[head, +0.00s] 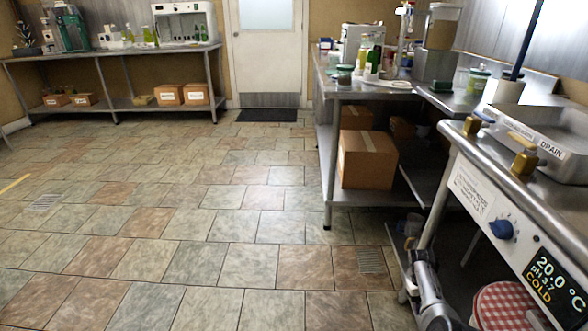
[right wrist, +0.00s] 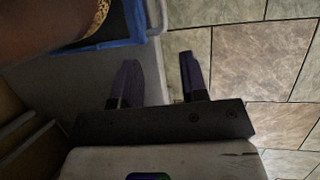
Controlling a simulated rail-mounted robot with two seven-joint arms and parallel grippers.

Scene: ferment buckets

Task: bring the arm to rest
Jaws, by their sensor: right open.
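My right gripper (right wrist: 158,80) shows in the right wrist view, with its two dark fingers apart and nothing between them. It hangs over the edge of a pale grey surface (right wrist: 85,90), with floor tiles to the right. In the head view, a white and grey part of my arm (head: 428,290) shows low at the right, beside the front of the steel drain bench (head: 508,190). The fingers cannot be made out there. My left gripper is in neither view.
The drain bench carries a blue knob (head: 502,229) and a lit display (head: 554,282). A red checked cover (head: 505,305) sits below it. A steel table (head: 345,92) with bottles stands behind, with a cardboard box (head: 366,160) on its lower shelf. The tiled floor (head: 190,200) is clear.

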